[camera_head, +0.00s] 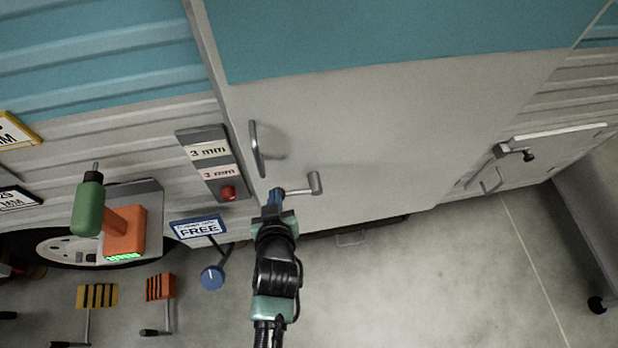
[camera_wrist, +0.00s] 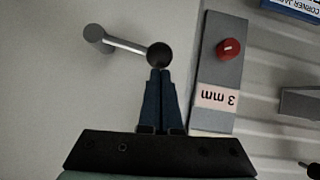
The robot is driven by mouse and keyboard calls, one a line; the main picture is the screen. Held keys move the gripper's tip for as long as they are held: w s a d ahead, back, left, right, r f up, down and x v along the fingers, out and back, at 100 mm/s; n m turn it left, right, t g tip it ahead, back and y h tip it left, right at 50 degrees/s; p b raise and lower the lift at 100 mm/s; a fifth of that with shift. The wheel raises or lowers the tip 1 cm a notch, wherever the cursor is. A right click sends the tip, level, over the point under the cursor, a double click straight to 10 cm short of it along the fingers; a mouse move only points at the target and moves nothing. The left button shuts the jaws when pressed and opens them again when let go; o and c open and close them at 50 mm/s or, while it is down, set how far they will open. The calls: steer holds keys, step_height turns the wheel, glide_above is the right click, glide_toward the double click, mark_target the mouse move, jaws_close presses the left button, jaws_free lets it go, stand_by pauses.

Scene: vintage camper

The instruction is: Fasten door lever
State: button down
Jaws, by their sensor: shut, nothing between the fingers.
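The door lever (camera_head: 300,190) sits on the lower left part of the camper door (camera_head: 400,130). It is a grey rod running from a round pivot on the right to an end at the left. In the wrist view the lever (camera_wrist: 125,46) shows its pivot at upper left and a dark ball knob (camera_wrist: 159,55) at its free end. My gripper (camera_head: 274,194) is shut with nothing between its fingers. In the wrist view its fingertips (camera_wrist: 160,72) are right at the ball knob, seemingly touching or almost touching it; the exact contact is unclear.
A grey panel (camera_head: 207,150) with "3 mm" labels and a red knob (camera_head: 228,192) is left of the door. A door handle (camera_head: 255,148) is above the lever. A "FREE" sign (camera_head: 199,227), blue knob (camera_head: 212,278) and green-and-orange drill (camera_head: 90,205) stand left.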

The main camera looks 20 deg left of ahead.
steer(key=shift+s+a+f, duration=0.15)
steer(key=shift+a+f, duration=0.05)
steer(key=shift+f, duration=0.45)
steer(key=shift+s+f, duration=0.1)
steer(key=shift+f, duration=0.1)
